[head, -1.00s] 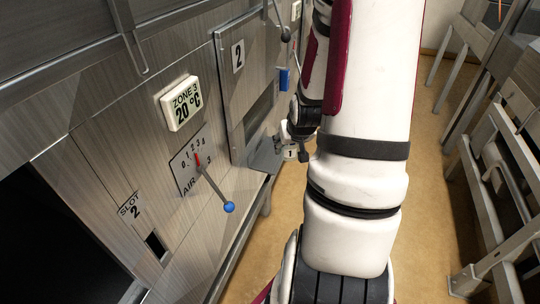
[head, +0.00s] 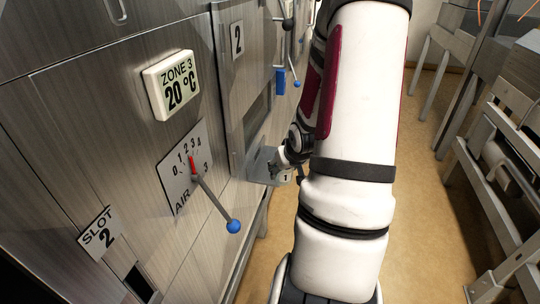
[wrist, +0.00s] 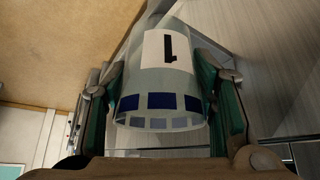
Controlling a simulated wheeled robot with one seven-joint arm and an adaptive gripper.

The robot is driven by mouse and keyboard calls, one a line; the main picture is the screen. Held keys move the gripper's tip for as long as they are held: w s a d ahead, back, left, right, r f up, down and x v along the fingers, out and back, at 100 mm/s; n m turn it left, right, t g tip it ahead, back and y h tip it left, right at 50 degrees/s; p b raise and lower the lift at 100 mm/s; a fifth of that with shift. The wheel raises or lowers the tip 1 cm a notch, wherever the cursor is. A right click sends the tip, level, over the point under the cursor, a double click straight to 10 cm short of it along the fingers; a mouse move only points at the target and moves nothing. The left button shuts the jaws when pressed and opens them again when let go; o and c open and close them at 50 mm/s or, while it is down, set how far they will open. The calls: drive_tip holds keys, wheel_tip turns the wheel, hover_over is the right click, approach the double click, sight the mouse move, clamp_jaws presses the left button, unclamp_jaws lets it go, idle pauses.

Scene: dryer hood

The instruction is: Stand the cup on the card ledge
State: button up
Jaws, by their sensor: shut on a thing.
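The cup (wrist: 160,103) is pale and see-through, with a band of dark blue squares, and fills the middle of the wrist view, tilted in the picture. My gripper (wrist: 160,115) is shut on it, one finger on each side. A white patch with a black 1 shows on or through the cup; I cannot tell which. In the head view my gripper (head: 279,168) is small, at the right edge of the grey ledge (head: 258,166) below the recessed panel 2. The cup is mostly hidden there, and I cannot tell whether it touches the ledge.
The metal machine front fills the left. A lever with a blue knob (head: 233,226) sticks out below the ZONE 3 display (head: 171,83). Another blue-knobbed lever (head: 297,84) is above the ledge. Metal frames (head: 505,160) stand at right; the floor (head: 412,190) between is clear.

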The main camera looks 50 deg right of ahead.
drive_tip(key=w+d, duration=0.1)
drive_tip(key=w, duration=0.1)
drive_tip(key=w+d, duration=0.1)
drive_tip(key=w, duration=0.1)
drive_tip(key=w+d, duration=0.2)
drive_tip(key=shift+w+d, duration=0.1)
drive_tip(key=shift+w, duration=0.05)
drive_tip(key=w+d, duration=0.2)
drive_tip(key=shift+w+f+b, duration=0.3)
drive_tip(key=shift+w+f, duration=0.05)
drive_tip(key=shift+w, duration=0.05)
drive_tip(key=shift+f, duration=0.4)
drive_tip(key=shift+f, duration=0.15)
drive_tip(key=o, duration=0.8)
